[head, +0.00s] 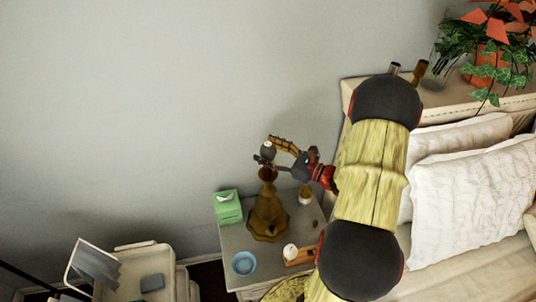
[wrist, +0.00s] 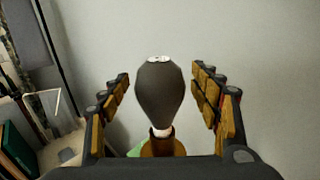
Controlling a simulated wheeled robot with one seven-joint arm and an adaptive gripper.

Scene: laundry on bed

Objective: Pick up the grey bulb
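The grey bulb (wrist: 159,96) is dark grey and rounded, with a small pale patch on top. In the wrist view it stands upright between my gripper's two fingers, with a visible gap on each side. Its narrow lower end meets a brown lamp base (wrist: 163,147). In the head view the bulb (head: 268,150) is small, above the brown lamp base (head: 268,215) on the nightstand. My gripper (head: 270,152) reaches in from the right around the bulb. In the wrist view my gripper (wrist: 163,92) is open, with its fingers apart.
The nightstand (head: 238,272) also holds a green tissue box (head: 228,208), a blue bowl (head: 244,263) and a small cup (head: 305,194). The bed with white pillows (head: 470,190) is at right. A plain wall (head: 150,100) stands behind.

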